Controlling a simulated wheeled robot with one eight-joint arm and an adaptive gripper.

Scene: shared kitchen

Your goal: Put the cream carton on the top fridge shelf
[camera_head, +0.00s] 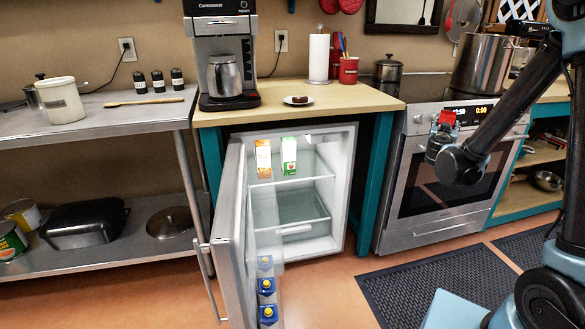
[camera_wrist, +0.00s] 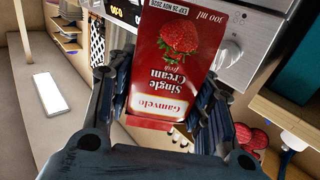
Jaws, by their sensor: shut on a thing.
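My gripper (camera_wrist: 165,105) is shut on the red cream carton (camera_wrist: 175,62), which reads "Single Cream" and looks upside down in the wrist view. In the head view the carton (camera_head: 446,118) shows as a small red shape above my gripper (camera_head: 440,136), in front of the oven. The small fridge (camera_head: 341,190) stands under the wooden counter with its door (camera_head: 232,225) swung open toward the left front. Its top shelf (camera_head: 315,171) holds an orange carton (camera_head: 263,158) and a green and white carton (camera_head: 289,155) at the left; the right part is clear.
The open door carries several blue-labelled bottles (camera_head: 267,287) with yellow caps. The oven (camera_head: 450,175) stands right of the fridge, with a large pot (camera_head: 482,65) on top. Floor before the fridge is open.

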